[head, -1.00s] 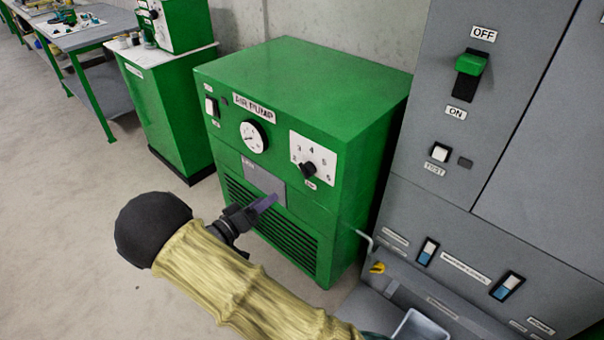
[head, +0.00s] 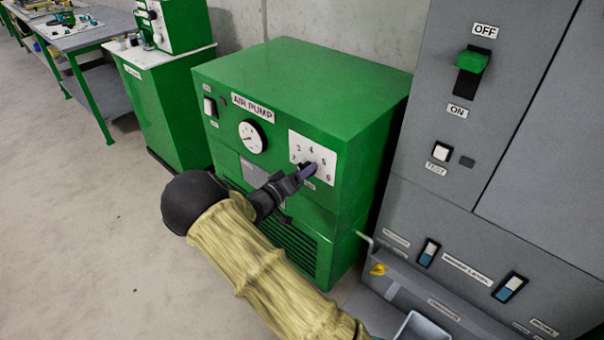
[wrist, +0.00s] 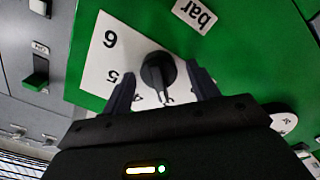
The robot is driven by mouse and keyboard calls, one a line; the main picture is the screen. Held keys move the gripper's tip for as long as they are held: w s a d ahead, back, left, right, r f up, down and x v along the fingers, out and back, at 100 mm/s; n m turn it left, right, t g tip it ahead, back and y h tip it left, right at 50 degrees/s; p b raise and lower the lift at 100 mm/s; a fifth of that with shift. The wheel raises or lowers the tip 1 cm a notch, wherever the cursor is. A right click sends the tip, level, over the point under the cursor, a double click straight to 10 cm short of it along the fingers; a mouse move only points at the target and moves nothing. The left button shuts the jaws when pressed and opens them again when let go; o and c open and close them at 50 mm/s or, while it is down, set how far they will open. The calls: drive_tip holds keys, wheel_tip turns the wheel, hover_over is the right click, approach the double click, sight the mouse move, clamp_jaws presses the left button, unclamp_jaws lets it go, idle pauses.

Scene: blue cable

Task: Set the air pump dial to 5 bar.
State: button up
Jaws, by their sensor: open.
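The air pump (head: 300,85) is a green cabinet with a white dial plate (head: 323,152) on its front, marked with numbers. The black dial knob (wrist: 158,70) sits on this plate in the wrist view, its light-marked end toward the bottom of that picture. The digits 6 and 5 show left of it; I cannot tell which number it points at. My gripper (head: 306,171) is at the dial in the head view and hides part of the knob. In the wrist view its open fingers stand on either side of the knob, with gaps visible.
A round pressure gauge (head: 252,136) and a rocker switch (head: 210,107) are left of the dial. A "bar" label (wrist: 195,14) is beside the plate. A grey cabinet (head: 405,215) with switches stands close on the right. Open floor (head: 80,240) lies to the left.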

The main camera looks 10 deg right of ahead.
drive_tip(key=shift+w, duration=0.1)
drive_tip(key=shift+a, duration=0.25)
drive_tip(key=shift+d, duration=0.3)
drive_tip(key=c, duration=0.6)
drive_tip(key=shift+s, duration=0.2)
drive_tip(key=c, duration=0.4)
drive_tip(key=shift+o, duration=0.2)
